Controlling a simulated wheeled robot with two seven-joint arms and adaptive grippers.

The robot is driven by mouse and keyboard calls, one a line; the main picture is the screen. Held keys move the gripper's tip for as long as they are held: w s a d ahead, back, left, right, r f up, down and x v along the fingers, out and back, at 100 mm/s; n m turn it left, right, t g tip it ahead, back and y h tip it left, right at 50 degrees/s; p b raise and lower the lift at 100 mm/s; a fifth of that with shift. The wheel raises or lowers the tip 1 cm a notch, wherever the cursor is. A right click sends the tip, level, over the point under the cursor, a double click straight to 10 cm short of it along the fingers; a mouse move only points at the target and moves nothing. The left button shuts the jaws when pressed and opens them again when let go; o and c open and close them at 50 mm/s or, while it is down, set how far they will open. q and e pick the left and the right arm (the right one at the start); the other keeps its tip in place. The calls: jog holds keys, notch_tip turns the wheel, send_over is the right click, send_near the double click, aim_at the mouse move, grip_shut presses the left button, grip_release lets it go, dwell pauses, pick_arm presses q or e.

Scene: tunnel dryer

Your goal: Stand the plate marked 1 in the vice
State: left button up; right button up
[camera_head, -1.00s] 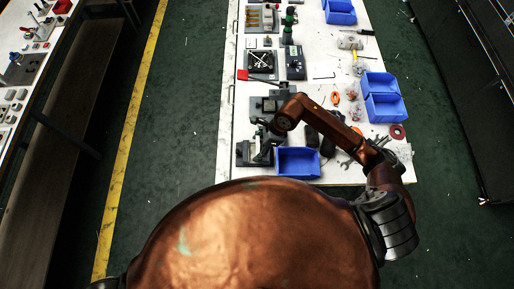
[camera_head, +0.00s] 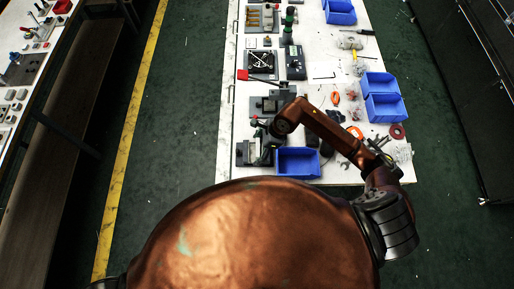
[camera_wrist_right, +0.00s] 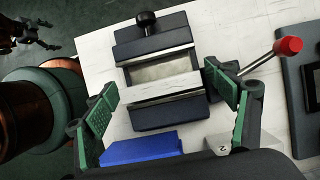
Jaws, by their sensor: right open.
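The vice (camera_wrist_right: 155,70) fills the middle of the right wrist view, with dark jaws, a black knob and a pale gap between the jaws. In the head view the vice (camera_head: 243,152) is at the table's near left corner, partly covered by my right arm. My right gripper (camera_wrist_right: 168,105) is open, its green fingers on either side of the vice's lower part in the picture; contact cannot be told. A grey block or plate marked 2 (camera_wrist_right: 222,146) lies below the vice. My left gripper (camera_wrist_right: 28,34) shows small at the upper left.
A blue bin (camera_head: 298,163) stands right of the vice. A red-knobbed lever (camera_wrist_right: 288,46) rises beside the vice. A dark fixture (camera_head: 270,105) stands farther along the table. More blue bins (camera_head: 384,108) and loose tools lie to the right.

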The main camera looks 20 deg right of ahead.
jog(key=v, duration=1.2)
jog(key=shift+r, duration=0.1)
